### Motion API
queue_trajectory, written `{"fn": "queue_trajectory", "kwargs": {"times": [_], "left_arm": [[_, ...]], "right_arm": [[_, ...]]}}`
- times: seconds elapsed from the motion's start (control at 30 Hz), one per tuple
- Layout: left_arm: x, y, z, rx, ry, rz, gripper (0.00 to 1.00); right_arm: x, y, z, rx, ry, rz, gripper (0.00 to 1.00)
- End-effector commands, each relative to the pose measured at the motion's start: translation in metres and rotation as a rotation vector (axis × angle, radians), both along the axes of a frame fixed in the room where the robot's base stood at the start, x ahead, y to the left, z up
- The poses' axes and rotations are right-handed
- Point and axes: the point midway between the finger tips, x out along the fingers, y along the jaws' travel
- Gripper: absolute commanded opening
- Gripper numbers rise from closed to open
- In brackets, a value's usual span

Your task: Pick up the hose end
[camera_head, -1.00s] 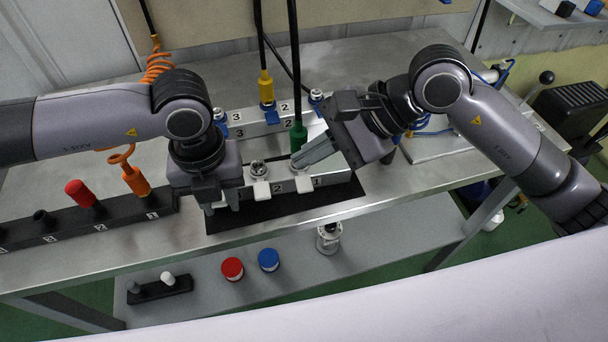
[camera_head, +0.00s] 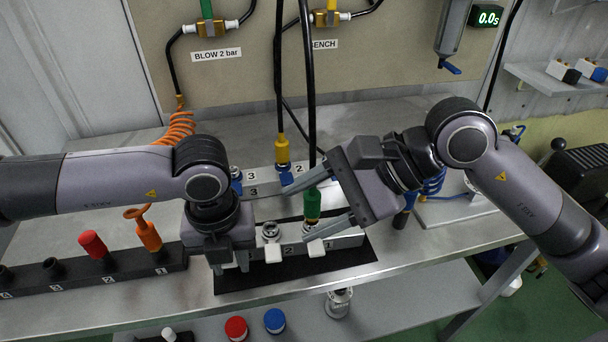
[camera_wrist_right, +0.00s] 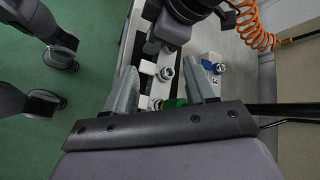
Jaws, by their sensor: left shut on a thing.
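The green hose end (camera_head: 312,204), on a black hose (camera_head: 309,100), stands roughly upright at port 1 of the front numbered block (camera_head: 345,240). My right gripper (camera_head: 275,218) is open, with one finger on each side of the green hose end. In the right wrist view the green hose end (camera_wrist_right: 175,103) shows low between the two spread fingers (camera_wrist_right: 158,65), close to the palm.
A yellow hose end (camera_head: 282,149) sits on the rear block. A black rack (camera_head: 110,266) with a red plug (camera_head: 92,244) and an orange hose end (camera_head: 148,235) lies at left. A red cap (camera_head: 236,328) and a blue cap (camera_head: 274,321) lie on the lower shelf.

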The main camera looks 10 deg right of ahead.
Motion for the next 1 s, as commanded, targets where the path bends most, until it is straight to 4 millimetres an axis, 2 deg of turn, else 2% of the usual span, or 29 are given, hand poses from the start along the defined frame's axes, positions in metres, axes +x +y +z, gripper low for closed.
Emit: {"fn": "queue_trajectory", "kwargs": {"times": [0.2, 0.43, 0.7, 0.9, 1.0], "left_arm": [[0.000, 0.000, 0.000, -0.001, -0.001, 0.000, 0.00], [0.000, 0.000, 0.000, -0.001, -0.001, 0.000, 0.00], [0.000, 0.000, 0.000, -0.001, -0.001, 0.000, 0.00], [0.000, 0.000, 0.000, -0.001, -0.001, 0.000, 0.00], [0.000, 0.000, 0.000, -0.001, -0.001, 0.000, 0.00]], "right_arm": [[-0.039, 0.053, 0.048, 0.337, -0.006, 0.140, 0.56], [-0.057, 0.086, 0.105, 0.695, -0.065, 0.173, 0.56], [-0.060, 0.094, 0.165, 1.076, -0.122, 0.082, 0.56], [-0.051, 0.085, 0.199, 1.315, -0.140, -0.071, 0.56], [-0.043, 0.077, 0.209, 1.413, -0.141, -0.171, 0.56]]}}
